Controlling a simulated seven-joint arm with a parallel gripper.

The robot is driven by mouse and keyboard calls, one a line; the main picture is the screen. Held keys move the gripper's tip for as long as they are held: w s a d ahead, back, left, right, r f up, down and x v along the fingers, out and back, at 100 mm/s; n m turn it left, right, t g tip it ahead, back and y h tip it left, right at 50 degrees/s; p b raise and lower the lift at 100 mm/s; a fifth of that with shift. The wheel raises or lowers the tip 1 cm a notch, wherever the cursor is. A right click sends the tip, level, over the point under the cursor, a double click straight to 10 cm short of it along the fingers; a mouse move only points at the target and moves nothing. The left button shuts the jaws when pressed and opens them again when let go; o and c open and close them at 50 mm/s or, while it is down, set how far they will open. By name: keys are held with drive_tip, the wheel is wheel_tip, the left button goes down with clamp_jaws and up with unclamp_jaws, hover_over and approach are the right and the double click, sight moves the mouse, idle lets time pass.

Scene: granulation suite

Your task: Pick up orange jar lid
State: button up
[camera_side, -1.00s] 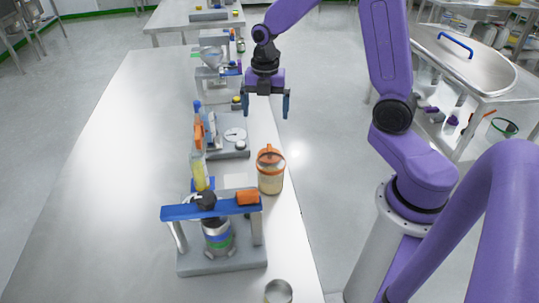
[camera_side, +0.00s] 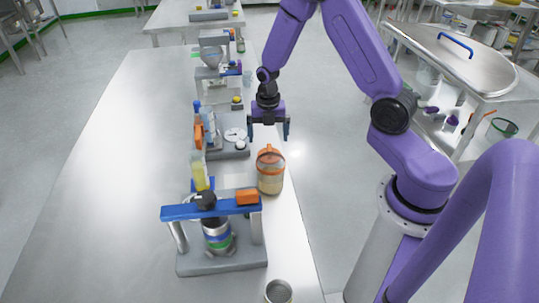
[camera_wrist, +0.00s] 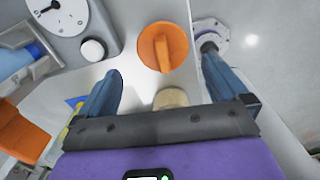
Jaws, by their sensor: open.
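In the wrist view the lid (camera_wrist: 163,46) is a round orange disc with a raised bar handle, ahead of and between my fingers. My gripper (camera_side: 269,137) is open and empty, with its fingers pointing down, above and a little behind the jar in the side view. In the wrist view its two blue fingers (camera_wrist: 165,82) are wide apart. The fingers appear clear of the lid.
A device with a dial (camera_side: 235,134) stands left of my gripper. A grey stand with a blue bar (camera_side: 183,212) is in front. A yellow bottle (camera_side: 200,176) stands left of the jar, and an open metal cup (camera_side: 278,292) near the front edge. The table's left side (camera_side: 100,190) is clear.

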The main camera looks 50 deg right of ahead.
sight(269, 147)
drive_tip(key=shift+s+f, duration=0.2)
drive_tip(key=shift+f, duration=3.15)
drive_tip(key=c, duration=0.9)
